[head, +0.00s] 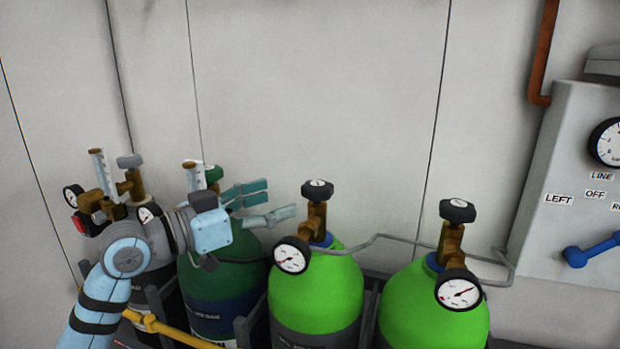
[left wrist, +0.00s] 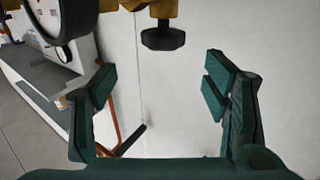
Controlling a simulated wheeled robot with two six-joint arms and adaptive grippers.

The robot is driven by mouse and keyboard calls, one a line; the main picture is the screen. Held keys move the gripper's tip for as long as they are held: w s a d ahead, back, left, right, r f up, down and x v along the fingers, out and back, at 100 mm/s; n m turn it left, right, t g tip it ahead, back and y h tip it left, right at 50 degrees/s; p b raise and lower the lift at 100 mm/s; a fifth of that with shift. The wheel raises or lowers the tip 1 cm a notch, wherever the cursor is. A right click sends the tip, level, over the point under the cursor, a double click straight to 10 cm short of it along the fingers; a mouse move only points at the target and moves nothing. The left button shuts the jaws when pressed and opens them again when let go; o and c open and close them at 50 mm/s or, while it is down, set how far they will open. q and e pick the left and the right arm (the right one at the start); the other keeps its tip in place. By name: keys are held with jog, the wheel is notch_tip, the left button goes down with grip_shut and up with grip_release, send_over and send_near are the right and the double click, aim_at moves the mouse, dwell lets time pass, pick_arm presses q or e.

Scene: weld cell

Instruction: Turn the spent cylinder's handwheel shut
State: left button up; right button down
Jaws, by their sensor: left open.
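Two bright green cylinders stand side by side in the head view, a nearer-left one (head: 318,300) and a right one (head: 430,315). Each has a brass valve, a round gauge and a black handwheel: the left handwheel (head: 317,190) and the right handwheel (head: 457,211). I cannot tell from the gauges which is spent. My left gripper (head: 280,200) is open and empty, just left of the left handwheel, fingers pointing toward it. In the left wrist view a black handwheel (left wrist: 163,39) hangs below a brass valve, ahead of the open fingers (left wrist: 155,85) and apart from them. My right gripper is not in view.
A dark green cylinder (head: 236,262) and a dark cylinder with regulators stand at left, partly behind my left arm. A thin grey pipe (head: 400,238) runs behind the green cylinders to a grey panel (head: 560,150) with a blue lever (head: 594,250). The wall above is clear.

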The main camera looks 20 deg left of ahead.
aim_at(304, 191)
pick_arm(q)
jog(key=x, duration=0.4)
jog(key=p+x, duration=0.1)
jog(key=x, duration=0.4)
jog(key=shift+w+a+f, duration=0.15)
jog(key=shift+w+f, duration=0.05)
jog(key=shift+w, duration=0.25)
jog(key=shift+s, duration=0.2)
jog(key=shift+w, duration=0.1)
jog(key=c, duration=1.2)
jog(key=shift+o, duration=0.2)
jog(key=shift+w+f+m+g+h+b, duration=0.1)
jog(key=shift+f+m+g+h+b, duration=0.05)
jog(key=shift+m+g+h+b, duration=0.2)
jog(key=shift+m+g+h, duration=0.35)
jog(key=shift+h, duration=0.2)
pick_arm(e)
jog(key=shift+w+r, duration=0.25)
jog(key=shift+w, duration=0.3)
